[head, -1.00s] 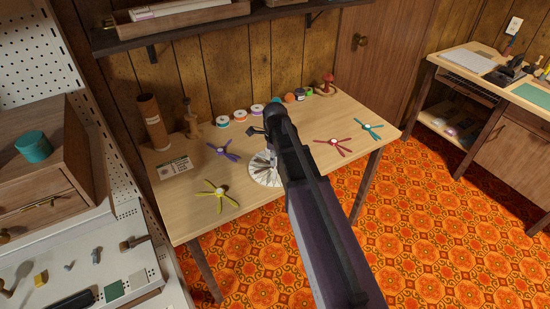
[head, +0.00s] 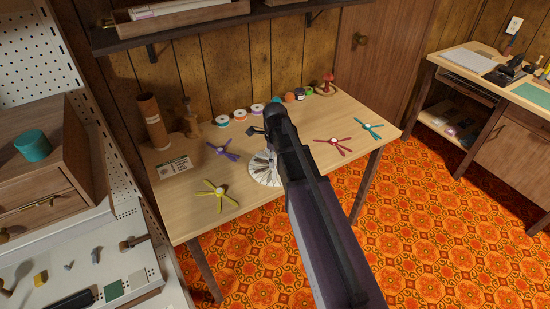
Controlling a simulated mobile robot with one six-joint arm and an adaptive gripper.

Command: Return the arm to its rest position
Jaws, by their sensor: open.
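My arm reaches up from the bottom of the head view over the wooden table (head: 300,195). My gripper (head: 266,147) is mostly hidden behind my arm's end; only small parts show at its left edge. It is open, above or near a round white fan-like disc (head: 263,172), which my arm partly covers. I cannot tell whether it touches the disc. Nothing is seen held. Star-shaped pieces lie around it: a purple one (head: 222,151) and a yellow one (head: 219,194) to the left, a red one (head: 333,145) and a teal one (head: 369,128) to the right.
A brown cylinder (head: 152,120), a wooden stand (head: 191,118), thread spools (head: 239,115) and a red mushroom-shaped item (head: 327,82) line the table's back. A card (head: 174,167) lies left. A shelf (head: 200,32) overhangs the back. A cabinet (head: 60,175) stands left; the right-hand floor is clear.

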